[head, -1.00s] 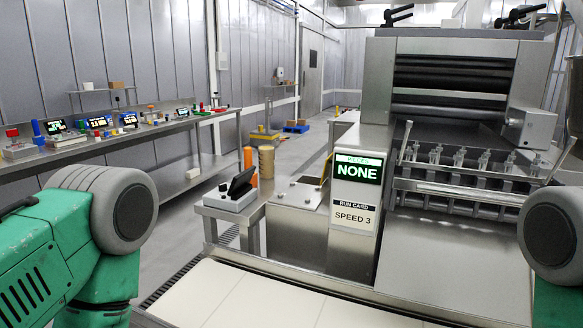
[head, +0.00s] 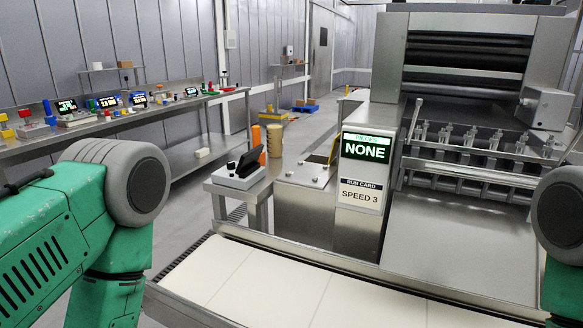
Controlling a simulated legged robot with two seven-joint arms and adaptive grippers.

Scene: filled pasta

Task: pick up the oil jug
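No object is clearly recognisable as an oil jug. A tan, round-sided container (head: 273,140) stands behind the small steel side table, left of the big machine; I cannot tell whether it is the jug. A slim orange upright object (head: 262,156) is just left of it, partly hidden by a dark tilted screen. My green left arm shows at the left edge and a grey joint of my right arm at the right edge. Neither gripper is in the picture.
A steel pasta machine (head: 455,235) fills the right, its display reading NONE above a SPEED 3 card. A pale belt (head: 260,280) crosses the front. The side table holds a grey-white console (head: 238,177). A long bench (head: 175,120) with small items runs along the left wall; open floor lies between.

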